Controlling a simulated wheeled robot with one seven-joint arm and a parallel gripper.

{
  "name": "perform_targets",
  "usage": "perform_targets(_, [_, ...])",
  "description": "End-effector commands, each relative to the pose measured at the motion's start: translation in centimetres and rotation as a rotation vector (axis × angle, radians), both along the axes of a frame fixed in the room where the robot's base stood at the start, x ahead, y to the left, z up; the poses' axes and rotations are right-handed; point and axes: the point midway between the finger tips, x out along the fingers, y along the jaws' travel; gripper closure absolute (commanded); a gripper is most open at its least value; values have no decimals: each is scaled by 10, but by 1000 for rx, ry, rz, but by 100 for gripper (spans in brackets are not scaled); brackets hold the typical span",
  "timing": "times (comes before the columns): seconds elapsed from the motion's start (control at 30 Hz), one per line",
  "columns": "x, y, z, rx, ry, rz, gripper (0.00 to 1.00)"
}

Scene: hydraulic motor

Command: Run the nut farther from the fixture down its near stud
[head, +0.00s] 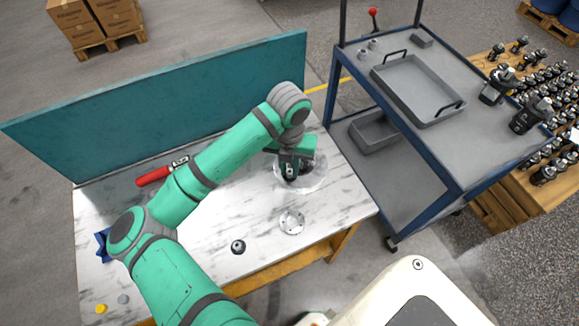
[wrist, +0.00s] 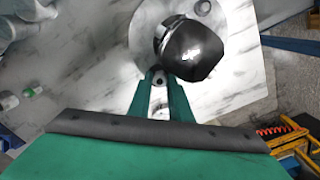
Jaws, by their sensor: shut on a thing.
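My gripper (head: 289,178) points down over the right part of the marble-topped table. In the wrist view its two green fingers (wrist: 160,78) are closed around a small dark piece with a round hole, which looks like a nut (wrist: 159,81). A dark, rounded motor body (wrist: 192,48) stands right beside the fingertips. In the head view a pale, round fixture (head: 318,181) shows around and under the gripper. The stud under the held piece is hidden, and I cannot make out the other nut.
A pale disc with holes (head: 292,222) and a small dark round part (head: 238,246) lie in front. A red-handled tool (head: 154,177) lies at the back left. A teal panel (head: 170,100) borders the back. A blue cart (head: 455,145) stands right.

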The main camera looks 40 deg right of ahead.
Motion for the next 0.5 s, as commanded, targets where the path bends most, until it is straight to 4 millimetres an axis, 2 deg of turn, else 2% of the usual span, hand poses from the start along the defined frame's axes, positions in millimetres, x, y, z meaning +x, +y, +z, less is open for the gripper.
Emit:
perform_targets(0.3, [1, 0, 0, 0, -1, -352, 100])
perform_targets(0.5, [0, 0, -1, 0, 0, -452, 100])
